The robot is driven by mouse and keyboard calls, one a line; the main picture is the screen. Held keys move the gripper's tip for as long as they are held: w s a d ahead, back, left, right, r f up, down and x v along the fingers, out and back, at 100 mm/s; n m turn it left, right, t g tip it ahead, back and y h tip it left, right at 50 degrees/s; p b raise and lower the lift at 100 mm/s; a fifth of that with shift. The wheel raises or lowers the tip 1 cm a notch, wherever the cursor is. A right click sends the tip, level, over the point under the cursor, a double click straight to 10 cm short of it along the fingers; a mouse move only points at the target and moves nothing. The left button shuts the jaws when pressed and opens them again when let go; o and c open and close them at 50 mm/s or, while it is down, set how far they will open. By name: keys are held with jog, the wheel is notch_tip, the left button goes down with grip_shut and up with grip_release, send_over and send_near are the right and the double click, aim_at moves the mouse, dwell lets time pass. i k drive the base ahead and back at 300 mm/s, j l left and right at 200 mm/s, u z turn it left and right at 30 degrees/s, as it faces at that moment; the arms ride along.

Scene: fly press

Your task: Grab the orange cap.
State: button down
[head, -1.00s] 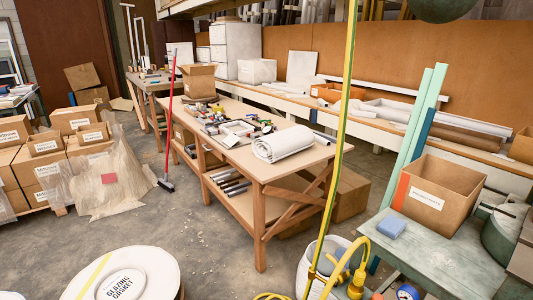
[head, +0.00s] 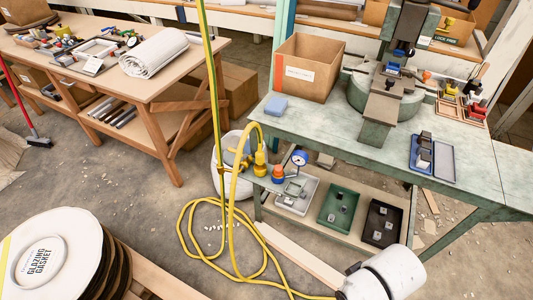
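A small rounded orange object (head: 427,75), which looks like the orange cap, sits on the green bench at the right of the press (head: 385,95). It is small in the picture and its exact shape is hard to tell. A white rounded part, apparently a link of my arm, shows at the bottom right, well in front of and below the bench top. My gripper's fingers do not show.
The green workbench (head: 345,135) holds a cardboard box (head: 308,75), a blue block (head: 276,107) and a blue case (head: 422,158). Trays stand on its lower shelf. A yellow hose (head: 190,232) loops over the floor. A gasket reel (head: 45,258) stands front left.

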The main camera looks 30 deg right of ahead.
aim_at(278, 169)
jog(key=i+j+z, duration=0.6)
jog(key=i+j, duration=0.15)
